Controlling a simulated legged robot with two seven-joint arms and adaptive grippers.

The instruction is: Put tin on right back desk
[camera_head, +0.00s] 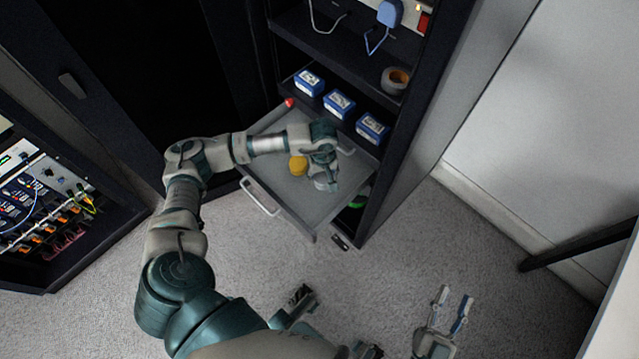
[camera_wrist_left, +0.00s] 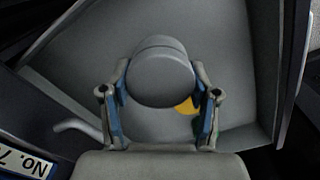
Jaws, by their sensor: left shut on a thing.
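A grey round tin (camera_wrist_left: 160,78) sits between the two fingers of my left gripper (camera_wrist_left: 160,105) in the left wrist view. The fingers are shut on its sides. In the head view my left gripper (camera_head: 325,170) is over the pulled-out grey drawer (camera_head: 258,172), and the tin (camera_head: 326,184) shows only in part below it. I cannot tell whether the tin touches the drawer floor. My right gripper (camera_head: 452,305) is at the lower right of the head view, with its fingers apart and nothing between them.
A yellow round object (camera_head: 298,165) lies in the drawer beside the left gripper. Several blue boxes (camera_head: 339,103) stand on the shelf behind, with a tape roll (camera_head: 395,80) above. A rack with wiring (camera_head: 45,195) stands at left. The carpet (camera_head: 400,250) at right is clear.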

